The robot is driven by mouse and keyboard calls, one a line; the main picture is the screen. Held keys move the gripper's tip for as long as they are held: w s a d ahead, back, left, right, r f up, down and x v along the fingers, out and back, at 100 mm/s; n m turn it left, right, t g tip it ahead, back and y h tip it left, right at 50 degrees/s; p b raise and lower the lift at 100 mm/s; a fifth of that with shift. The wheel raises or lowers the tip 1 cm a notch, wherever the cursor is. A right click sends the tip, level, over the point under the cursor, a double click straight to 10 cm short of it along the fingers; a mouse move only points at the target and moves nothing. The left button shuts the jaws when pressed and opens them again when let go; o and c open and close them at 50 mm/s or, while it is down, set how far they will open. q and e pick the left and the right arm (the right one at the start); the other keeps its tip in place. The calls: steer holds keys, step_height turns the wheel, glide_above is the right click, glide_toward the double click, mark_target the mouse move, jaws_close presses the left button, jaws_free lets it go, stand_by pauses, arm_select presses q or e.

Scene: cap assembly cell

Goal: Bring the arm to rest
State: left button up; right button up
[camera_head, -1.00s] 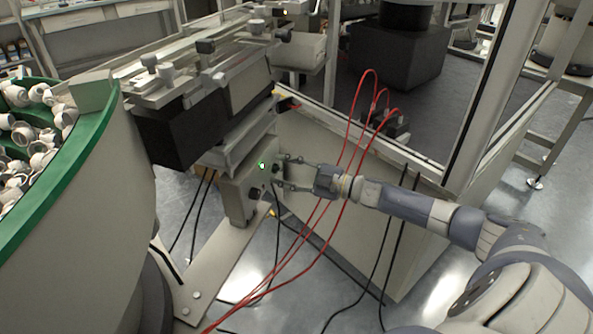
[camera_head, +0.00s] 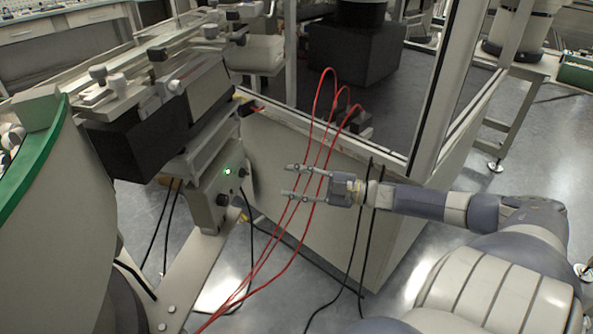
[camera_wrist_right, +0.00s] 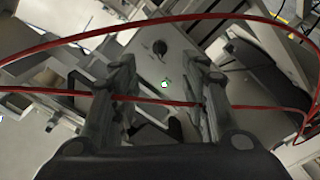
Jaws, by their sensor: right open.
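My right gripper (camera_head: 290,181) is open and empty in the head view. Its two fingers point left, with a clear gap between them, toward the grey control box (camera_head: 222,190) with a lit green button and dark knobs. The fingertips are apart from the box. My right arm reaches in from the right side of the head view. My left gripper is not in view.
Red cables (camera_head: 327,110) arch close by the right gripper and cross the wrist view. A glass-walled cell (camera_head: 330,220) stands behind the arm. A round feeder with a green rim (camera_head: 40,160) and a linear track (camera_head: 150,85) are at left. Black cables hang near the floor.

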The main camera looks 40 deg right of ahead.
steer(key=shift+s+d, duration=0.15)
steer(key=shift+s, duration=0.05)
stand_by(0.5)
